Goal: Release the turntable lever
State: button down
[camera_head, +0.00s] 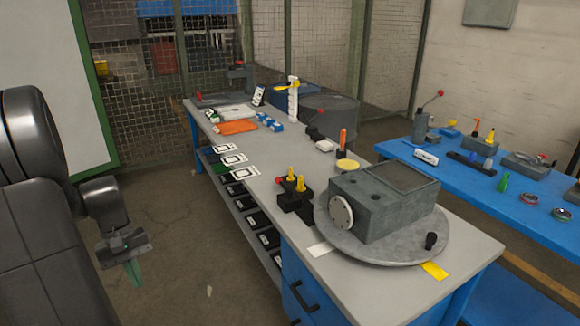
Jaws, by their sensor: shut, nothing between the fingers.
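The turntable (345,243) is a round grey disc near the front right end of the grey workbench. A grey box-shaped housing (385,212) with a pale round wheel (341,212) on its side stands on it. A short black knob (430,241) stands at the disc's front right rim; I cannot tell whether it is the turntable lever. A yellow tab (434,271) and a white tab (320,249) show at the disc's edge. My gripper (134,272) is at the left, over the floor, shut and empty, pointing down, well apart from the bench and turntable.
A black block (296,199) with yellow-topped pieces stands left of the turntable. An orange tray (237,127) and marked cards lie farther back on the bench. A blue table (480,187) with tools stands at the right. Floor left of the bench is clear.

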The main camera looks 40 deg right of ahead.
aim_at(289, 191)
jog(key=i+l+z, duration=0.1)
jog(key=i+z, duration=0.2)
jog(key=i, duration=0.55)
jog(key=i+j+z, duration=0.1)
jog(key=i+z, duration=0.25)
jog(key=i, duration=0.45)
jog(key=i+l+z, duration=0.1)
jog(key=i+z, duration=0.6)
jog(key=z, duration=0.25)
jog(key=i+j+z, duration=0.2)
jog(key=z, duration=0.25)
jog(key=i+z, duration=0.5)
jog(key=k+z, duration=0.1)
jog(key=z, duration=0.35)
